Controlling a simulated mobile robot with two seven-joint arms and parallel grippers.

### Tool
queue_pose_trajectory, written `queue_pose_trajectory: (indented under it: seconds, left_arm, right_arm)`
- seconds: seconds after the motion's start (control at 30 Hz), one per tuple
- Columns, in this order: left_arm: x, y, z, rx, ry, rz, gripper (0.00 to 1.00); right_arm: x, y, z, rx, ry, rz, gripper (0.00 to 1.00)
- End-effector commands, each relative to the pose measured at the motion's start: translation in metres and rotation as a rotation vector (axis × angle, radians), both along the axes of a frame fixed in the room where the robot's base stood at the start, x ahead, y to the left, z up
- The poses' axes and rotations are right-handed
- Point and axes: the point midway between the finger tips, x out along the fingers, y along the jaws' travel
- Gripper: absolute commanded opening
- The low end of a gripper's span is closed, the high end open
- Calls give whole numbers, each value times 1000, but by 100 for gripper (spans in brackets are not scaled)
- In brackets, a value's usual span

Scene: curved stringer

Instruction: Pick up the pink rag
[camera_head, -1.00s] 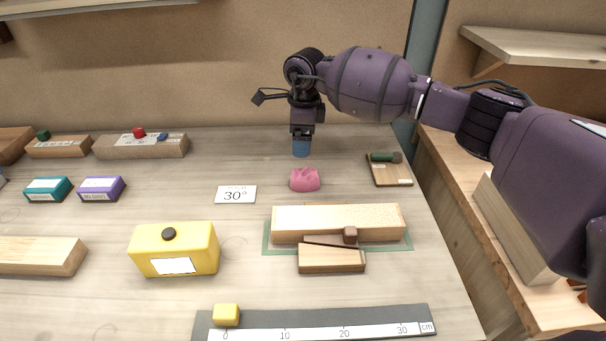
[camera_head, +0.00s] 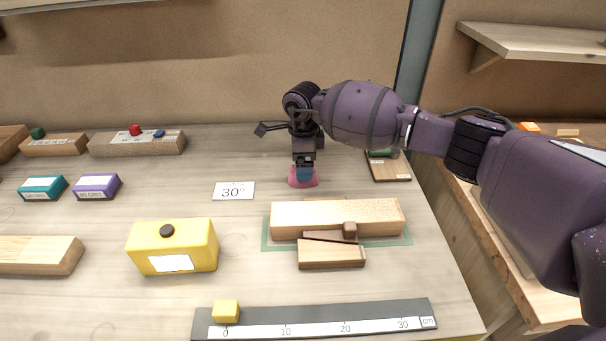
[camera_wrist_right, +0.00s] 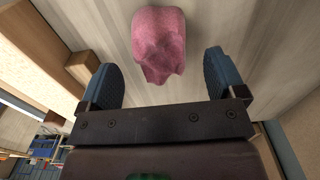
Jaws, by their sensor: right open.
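The pink rag (camera_head: 294,181) is a small crumpled lump on the table, partly hidden behind my right gripper in the head view. In the right wrist view the rag (camera_wrist_right: 160,42) lies just beyond and between the two blue fingertips. My right gripper (camera_head: 304,174) points down at the rag; its open fingers also show in the right wrist view (camera_wrist_right: 165,75). The rag is not gripped. My left gripper is not in view.
A wooden block (camera_head: 335,217) on a green mat lies just in front of the rag. A 30° card (camera_head: 233,191) lies to its left, and a wooden board (camera_head: 390,171) to its right. A yellow box (camera_head: 172,247) and ruler (camera_head: 320,318) are nearer.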

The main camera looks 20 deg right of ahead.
Motion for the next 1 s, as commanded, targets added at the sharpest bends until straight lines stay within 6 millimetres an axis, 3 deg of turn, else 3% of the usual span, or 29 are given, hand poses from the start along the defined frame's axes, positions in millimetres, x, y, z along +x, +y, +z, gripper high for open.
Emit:
queue_pose_trajectory:
  seconds: [0.13,0.4,0.77,1.0]
  left_arm:
    - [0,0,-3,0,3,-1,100]
    - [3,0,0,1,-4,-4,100]
    - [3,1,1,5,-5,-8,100]
    - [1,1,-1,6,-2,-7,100]
  right_arm:
    - [-1,0,-22,1,3,0,89]
    - [0,0,-25,0,-1,0,89]
    - [0,0,-25,0,0,0,36]
    - [0,0,-25,0,0,0,36]
